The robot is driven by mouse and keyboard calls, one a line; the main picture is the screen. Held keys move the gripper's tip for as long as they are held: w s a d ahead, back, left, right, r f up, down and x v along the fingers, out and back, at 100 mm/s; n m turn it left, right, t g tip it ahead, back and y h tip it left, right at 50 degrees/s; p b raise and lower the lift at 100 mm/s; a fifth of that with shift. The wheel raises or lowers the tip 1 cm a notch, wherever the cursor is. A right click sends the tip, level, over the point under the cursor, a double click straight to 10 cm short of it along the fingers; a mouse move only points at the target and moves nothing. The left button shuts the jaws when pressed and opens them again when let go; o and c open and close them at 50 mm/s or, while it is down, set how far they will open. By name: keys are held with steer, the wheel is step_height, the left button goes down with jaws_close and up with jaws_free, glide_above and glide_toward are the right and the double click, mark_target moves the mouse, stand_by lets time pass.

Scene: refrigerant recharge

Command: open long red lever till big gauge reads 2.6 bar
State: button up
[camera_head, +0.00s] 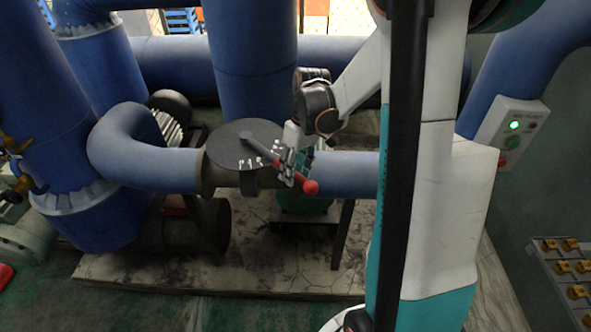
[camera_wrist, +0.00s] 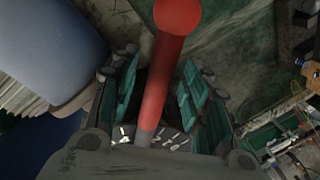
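The long lever has a grey shaft and a red grip with a round red end (camera_head: 310,187). It runs from the top of a dark round disc (camera_head: 232,143) on the blue pipe, down and to the right. My gripper (camera_head: 291,164) is at the red grip. In the wrist view the red grip (camera_wrist: 158,85) lies between my two teal-padded fingers, with narrow dark gaps on both sides. My gripper (camera_wrist: 160,95) looks open around the lever, not closed on it.
Large blue pipes (camera_head: 252,60) stand behind and left of the lever. A horizontal blue pipe (camera_head: 350,174) runs below it. A box with a green light (camera_head: 512,125) is on the right, with a panel of yellow parts (camera_head: 570,262) lower right. A stained concrete base (camera_head: 230,275) lies beneath.

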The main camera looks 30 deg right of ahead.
step_height(320, 180, up, 12)
steer(key=d, duration=0.2)
steer(key=shift+w+d, duration=0.15)
stand_by(0.4)
steer(key=shift+f, duration=0.1)
